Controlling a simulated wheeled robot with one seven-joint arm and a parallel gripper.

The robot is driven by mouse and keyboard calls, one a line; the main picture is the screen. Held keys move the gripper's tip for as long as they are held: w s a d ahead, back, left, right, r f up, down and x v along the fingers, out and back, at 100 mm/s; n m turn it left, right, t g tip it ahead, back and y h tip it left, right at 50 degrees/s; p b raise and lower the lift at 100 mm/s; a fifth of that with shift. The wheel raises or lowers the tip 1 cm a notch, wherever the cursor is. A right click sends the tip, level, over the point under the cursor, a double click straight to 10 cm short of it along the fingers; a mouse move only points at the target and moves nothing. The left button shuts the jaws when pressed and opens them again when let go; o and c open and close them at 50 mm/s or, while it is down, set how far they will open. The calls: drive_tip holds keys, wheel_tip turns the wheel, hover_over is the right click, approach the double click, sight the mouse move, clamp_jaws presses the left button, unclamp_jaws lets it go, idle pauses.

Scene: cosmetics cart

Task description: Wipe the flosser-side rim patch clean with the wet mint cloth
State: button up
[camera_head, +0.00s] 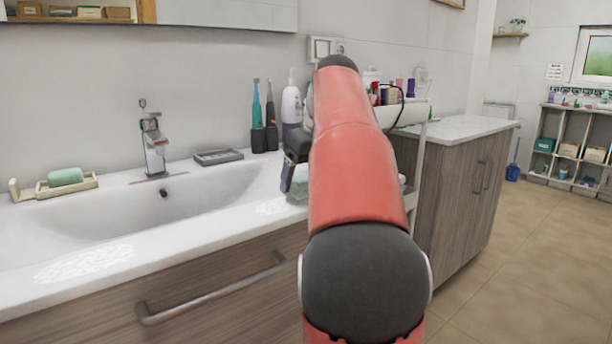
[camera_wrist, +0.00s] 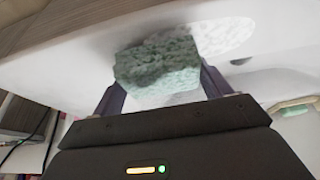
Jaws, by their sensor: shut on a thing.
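The mint cloth (camera_wrist: 158,65), a crumpled, textured block, is between the purple fingers of my gripper (camera_wrist: 162,84) in the wrist view. In the head view, my gripper (camera_head: 292,180) is over the right end of the sink rim, and a little of the cloth (camera_head: 299,189) shows beside my red arm. The flosser-side rim patch (camera_head: 270,207), pale and speckled, lies just left of my gripper; a speckled patch also shows beyond the cloth in the wrist view (camera_wrist: 222,38). Whether the cloth touches the rim is unclear. A white and purple flosser (camera_head: 291,106) stands behind.
Another speckled patch (camera_head: 85,265) lies on the front rim at left. Two electric toothbrushes (camera_head: 264,125), a grey tray (camera_head: 218,156), the faucet (camera_head: 154,145) and a green soap (camera_head: 65,177) line the back. A cart (camera_head: 405,115) with cosmetics stands behind my arm.

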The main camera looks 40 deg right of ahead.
drive_tip(key=shift+f+b, duration=0.4)
drive_tip(key=shift+f, duration=0.2)
drive_tip(key=shift+a, duration=0.1)
